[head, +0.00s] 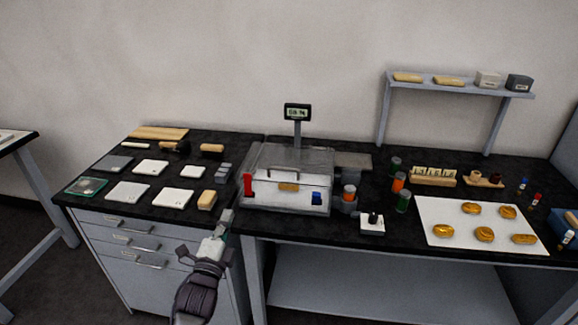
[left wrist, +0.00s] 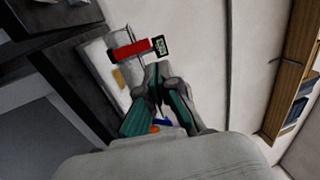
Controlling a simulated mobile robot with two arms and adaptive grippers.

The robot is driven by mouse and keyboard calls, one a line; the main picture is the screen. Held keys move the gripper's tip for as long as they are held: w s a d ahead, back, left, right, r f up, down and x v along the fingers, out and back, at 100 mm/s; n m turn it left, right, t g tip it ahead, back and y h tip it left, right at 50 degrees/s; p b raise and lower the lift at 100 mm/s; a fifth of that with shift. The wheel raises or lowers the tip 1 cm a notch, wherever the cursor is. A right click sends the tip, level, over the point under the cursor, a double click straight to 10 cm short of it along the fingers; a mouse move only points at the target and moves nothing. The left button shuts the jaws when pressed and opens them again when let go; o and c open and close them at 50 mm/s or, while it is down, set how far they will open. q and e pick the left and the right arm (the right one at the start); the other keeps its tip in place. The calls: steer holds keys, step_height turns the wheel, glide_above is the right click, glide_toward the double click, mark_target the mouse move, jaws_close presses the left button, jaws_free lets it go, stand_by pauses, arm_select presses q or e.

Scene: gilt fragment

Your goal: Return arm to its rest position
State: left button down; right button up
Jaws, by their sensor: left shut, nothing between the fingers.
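My left arm comes up from the bottom of the head view. Its gripper (head: 226,217) is at the front edge of the black bench, just left of the clear-walled chamber (head: 285,210). In the left wrist view the fingers (left wrist: 156,78) are together and hold nothing. A gold piece (head: 288,187) lies inside the chamber, between a red part (head: 248,184) and a blue part (head: 316,198). In the left wrist view the red part (left wrist: 131,50) shows beyond the fingers. My right gripper is not in view.
White and grey plates, including a white plate (head: 128,191), lie on the left bench. A display (head: 297,112) stands behind the chamber. On the right are bottles, a small scale (head: 372,225) and a white mat (head: 450,239) with several gold pieces. A shelf (head: 460,90) stands behind.

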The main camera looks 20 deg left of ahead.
arm_select(q)
steer(key=s+d+f+n+g+h, duration=0.1)
steer(key=d+f+n+g, duration=0.15)
steer(key=f, duration=0.85)
steer(key=s+d+f+n+g+h, duration=0.1)
steer(key=d+f+g, duration=0.15)
steer(key=f, duration=0.75)
steer(key=s+d+f+n+g+h, duration=0.1)
steer(key=s+d+f+n+g, duration=0.1)
steer(key=s+f, duration=0.45)
steer(key=s+d+f+n+g+h, duration=0.1)
steer(key=s+d+f+g, duration=0.15)
steer(key=f, duration=0.75)
steer(key=s+d+f+n+g, duration=0.1)
steer(key=s+f+n+g, duration=0.1)
steer(key=s+f, duration=0.4)
steer(key=s+d+f+n+g, duration=0.1)
steer(key=s+f+g, duration=0.3)
steer(key=s, duration=1.3)
steer(key=s+d+f+n+g, duration=0.2)
steer(key=s+f+n+g, duration=0.1)
steer(key=s+f, duration=0.5)
steer(key=s, duration=0.3)
steer(key=shift+s+h, duration=0.3)
steer(key=shift+s, duration=0.05)
steer(key=shift+d+f+n, duration=0.1)
steer(key=shift+n, duration=0.15)
